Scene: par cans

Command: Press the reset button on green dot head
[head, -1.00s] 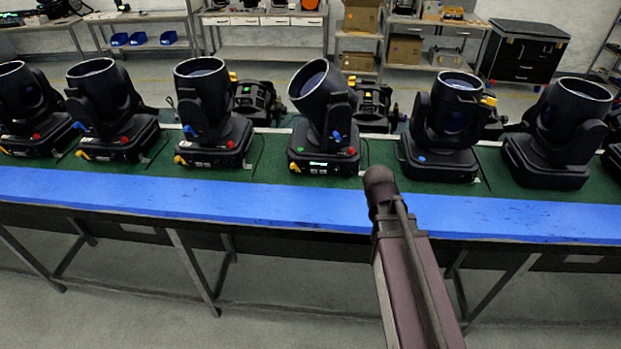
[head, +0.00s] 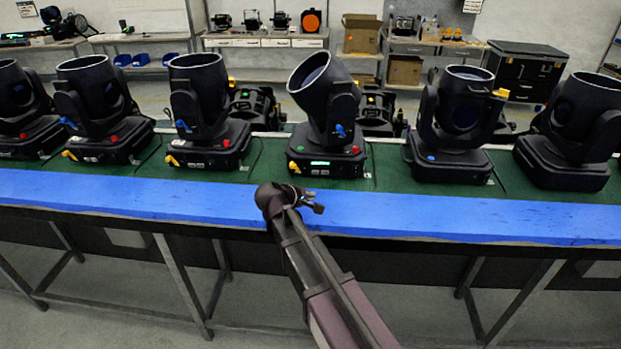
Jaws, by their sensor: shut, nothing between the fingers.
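The green dot head (head: 328,110) is a black moving-head light near the middle of the table, its barrel tilted to the upper left. A small green dot (head: 299,148) marks the left of its base. A lit green display (head: 320,163) shows on the base front, with a yellow plug at its lower left and a red part (head: 355,149) at its right. I cannot tell which detail is the reset button. My gripper (head: 318,207) is small in view, shut and empty, over the blue front edge, in front of and below the head, apart from it.
Similar black heads stand on both sides: one to the left (head: 207,115) and one with a blue dot to the right (head: 458,125). More units stand behind. The blue table edge (head: 450,217) is clear. Shelves and boxes are far behind.

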